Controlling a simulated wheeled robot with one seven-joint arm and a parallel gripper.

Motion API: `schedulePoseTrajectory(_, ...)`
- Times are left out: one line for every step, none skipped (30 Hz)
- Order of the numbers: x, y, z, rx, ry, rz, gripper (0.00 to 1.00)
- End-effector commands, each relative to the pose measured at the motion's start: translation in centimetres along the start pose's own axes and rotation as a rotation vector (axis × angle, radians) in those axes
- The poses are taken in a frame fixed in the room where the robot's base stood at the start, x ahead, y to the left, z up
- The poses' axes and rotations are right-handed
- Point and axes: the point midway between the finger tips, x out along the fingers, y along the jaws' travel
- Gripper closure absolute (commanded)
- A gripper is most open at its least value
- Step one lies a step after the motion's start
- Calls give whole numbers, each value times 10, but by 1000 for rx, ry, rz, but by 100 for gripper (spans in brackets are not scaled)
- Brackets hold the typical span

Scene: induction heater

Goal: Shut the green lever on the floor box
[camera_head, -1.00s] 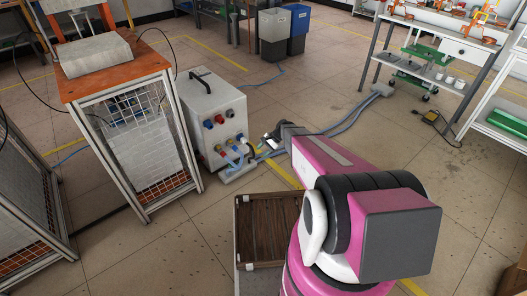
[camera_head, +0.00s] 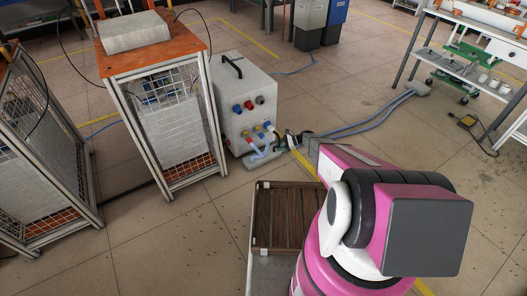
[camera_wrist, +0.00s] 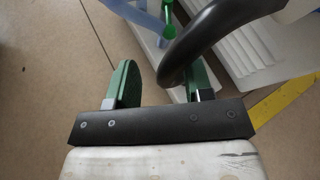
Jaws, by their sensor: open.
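My gripper (camera_wrist: 160,72) is open in the wrist view, with green-padded fingers on both sides. A slim green piece with a round end (camera_wrist: 169,30), which looks like the green lever, stands ahead of the gap between the fingers. A thick black curved part (camera_wrist: 200,40) crosses in front of the right finger and hides part of it; I cannot tell if they touch. In the head view, the grey floor box (camera_head: 235,98) has a black top handle and coloured connectors. My gripper (camera_head: 287,141) is small beside its lower right corner. The lever is not clear there.
Blue hoses (camera_head: 365,122) run over the floor from the box to the right. A white ribbed part (camera_wrist: 232,45) stands at the right of the wrist view. A caged stand with an orange top (camera_head: 190,40) is left of the box. A brown slatted crate (camera_head: 285,215) lies in front.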

Motion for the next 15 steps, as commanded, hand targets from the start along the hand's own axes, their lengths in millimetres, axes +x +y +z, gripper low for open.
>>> schedulePoseTrajectory(5, -5, -13, 20, -15, -9, 53)
schedulePoseTrajectory(7, -6, -17, 30, -23, -14, 53)
schedulePoseTrajectory(9, -6, -20, 41, -31, -20, 53)
schedulePoseTrajectory(10, -7, -21, 47, -36, -22, 53)
schedulePoseTrajectory(11, -7, -22, 51, -39, -24, 53)
schedulePoseTrajectory(12, -7, -23, 54, -42, -26, 53)
schedulePoseTrajectory(14, -7, -23, 55, -43, -26, 53)
schedulePoseTrajectory(16, -7, -22, 56, -43, -27, 53)
schedulePoseTrajectory(19, -7, -22, 55, -43, -26, 53)
schedulePoseTrajectory(23, -7, -22, 55, -43, -26, 53)
schedulePoseTrajectory(26, -7, -21, 55, -43, -26, 53)
schedulePoseTrajectory(32, -8, -21, 54, -43, -26, 53)
schedulePoseTrajectory(37, -8, -21, 54, -43, -25, 53)
schedulePoseTrajectory(42, -8, -21, 54, -43, -25, 53)
schedulePoseTrajectory(50, -8, -21, 53, -42, -24, 53)
